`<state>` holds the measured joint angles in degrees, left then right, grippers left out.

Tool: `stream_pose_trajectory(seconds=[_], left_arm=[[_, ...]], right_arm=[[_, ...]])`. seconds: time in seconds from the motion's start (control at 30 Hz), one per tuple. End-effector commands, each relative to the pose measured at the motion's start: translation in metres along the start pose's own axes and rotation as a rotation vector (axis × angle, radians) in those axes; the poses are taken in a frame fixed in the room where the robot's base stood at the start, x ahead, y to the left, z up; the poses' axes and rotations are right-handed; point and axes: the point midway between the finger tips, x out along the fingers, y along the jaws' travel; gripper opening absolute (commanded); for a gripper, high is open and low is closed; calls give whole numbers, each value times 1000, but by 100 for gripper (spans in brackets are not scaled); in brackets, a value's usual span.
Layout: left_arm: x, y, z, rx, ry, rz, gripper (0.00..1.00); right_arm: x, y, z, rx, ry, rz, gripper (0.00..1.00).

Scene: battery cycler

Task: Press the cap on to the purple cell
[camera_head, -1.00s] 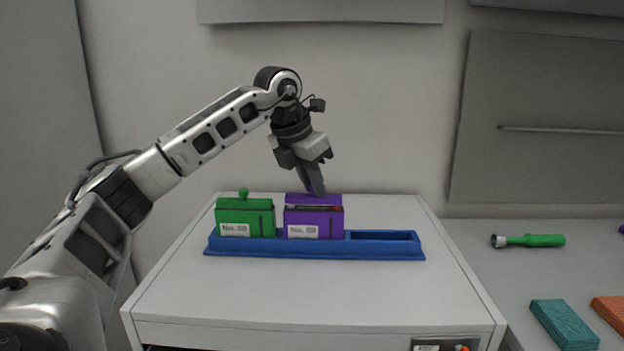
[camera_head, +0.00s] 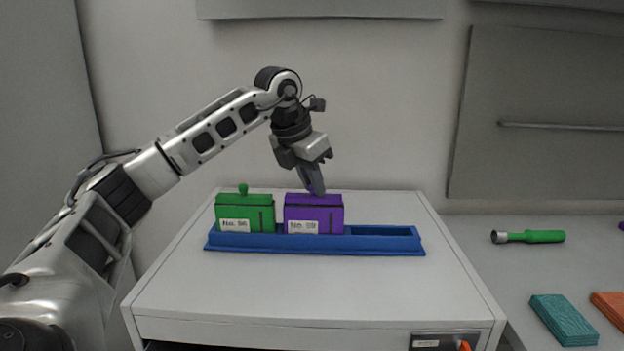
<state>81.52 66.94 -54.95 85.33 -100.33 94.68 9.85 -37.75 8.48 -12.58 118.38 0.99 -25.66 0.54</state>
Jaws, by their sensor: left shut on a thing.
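The purple cell (camera_head: 314,218), with a white number label, stands upright in the middle of the blue tray (camera_head: 315,247). Its purple cap (camera_head: 322,200) sits on top, with only a thin dark line visible between cap and cell. My left gripper (camera_head: 315,190) comes down at a tilt from above and is shut on the top of the purple cap. The fingers hide the cap's grip. My right gripper is not in view.
A green cell (camera_head: 245,212) with a round knob stands left of the purple one. The tray's right slot (camera_head: 383,232) is empty. A green-handled flashlight (camera_head: 530,237), a teal block (camera_head: 563,320) and an orange block (camera_head: 610,307) lie on the right counter.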

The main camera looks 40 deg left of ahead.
Motion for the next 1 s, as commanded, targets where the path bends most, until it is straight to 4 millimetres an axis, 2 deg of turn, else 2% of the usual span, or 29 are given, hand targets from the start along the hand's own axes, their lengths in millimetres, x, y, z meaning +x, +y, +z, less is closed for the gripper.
stream_pose_trajectory(seconds=[0.3, 0.33, 0.4, 0.6, 0.67, 0.7, 1.0], left_arm=[[0, 0, 0, 0, -1, 0, 0], [0, 0, 0, 0, -1, 0, 24], [0, 0, 0, 0, 0, 0, 41], [0, 0, 0, 0, 0, 0, 41], [0, 0, 0, 0, 0, 0, 58], [0, 0, 0, 0, 0, 0, 63], [-1, 0, 0, 0, 0, 0, 63]], right_arm=[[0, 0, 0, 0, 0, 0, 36], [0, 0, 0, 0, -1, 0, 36], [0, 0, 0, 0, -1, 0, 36], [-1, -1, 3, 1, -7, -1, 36], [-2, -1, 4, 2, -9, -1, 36], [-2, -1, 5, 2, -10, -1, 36], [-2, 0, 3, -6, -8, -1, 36]])
